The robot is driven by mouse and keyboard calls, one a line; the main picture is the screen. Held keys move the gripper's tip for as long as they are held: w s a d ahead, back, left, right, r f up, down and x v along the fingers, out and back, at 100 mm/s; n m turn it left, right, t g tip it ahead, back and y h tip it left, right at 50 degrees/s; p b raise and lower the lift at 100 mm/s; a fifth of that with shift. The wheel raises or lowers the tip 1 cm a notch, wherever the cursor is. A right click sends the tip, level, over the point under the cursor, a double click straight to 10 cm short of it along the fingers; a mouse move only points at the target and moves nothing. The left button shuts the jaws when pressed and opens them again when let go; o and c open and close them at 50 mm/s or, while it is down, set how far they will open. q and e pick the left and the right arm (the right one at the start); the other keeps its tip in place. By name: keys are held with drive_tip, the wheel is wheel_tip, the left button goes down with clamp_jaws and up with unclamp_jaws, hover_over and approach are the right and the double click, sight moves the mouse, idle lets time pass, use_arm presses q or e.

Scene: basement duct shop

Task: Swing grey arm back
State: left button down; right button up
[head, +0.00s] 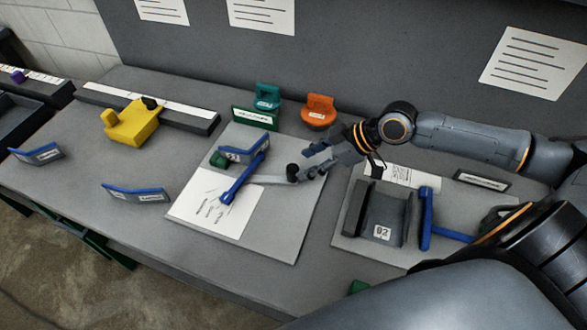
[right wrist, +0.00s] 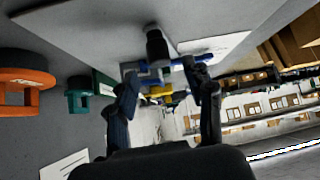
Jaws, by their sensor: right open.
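The grey arm (head: 266,180) is a flat bar on the middle grey board (head: 285,222), with a black knob (head: 292,173) at its right end. Its left end meets a blue bar (head: 240,180) lying slanted over a white printed sheet. My right gripper (head: 311,161) is open just right of the knob. In the right wrist view its two dark fingers (right wrist: 165,88) are spread, and the knob (right wrist: 157,46) stands ahead of the gap between them. I cannot tell whether a finger touches the knob. My left gripper is not in view.
A second board at right holds a grey channel block (head: 384,215) and a blue T-shaped piece (head: 428,220). Teal (head: 267,97) and orange (head: 319,112) handled pieces stand behind. A yellow block (head: 132,122) is at left. The bench between the yellow block and middle board is mostly clear.

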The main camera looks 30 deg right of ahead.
sight(295, 168)
drive_tip(key=shift+p+x, duration=0.35)
drive_tip(key=shift+x, duration=2.55)
clamp_jaws()
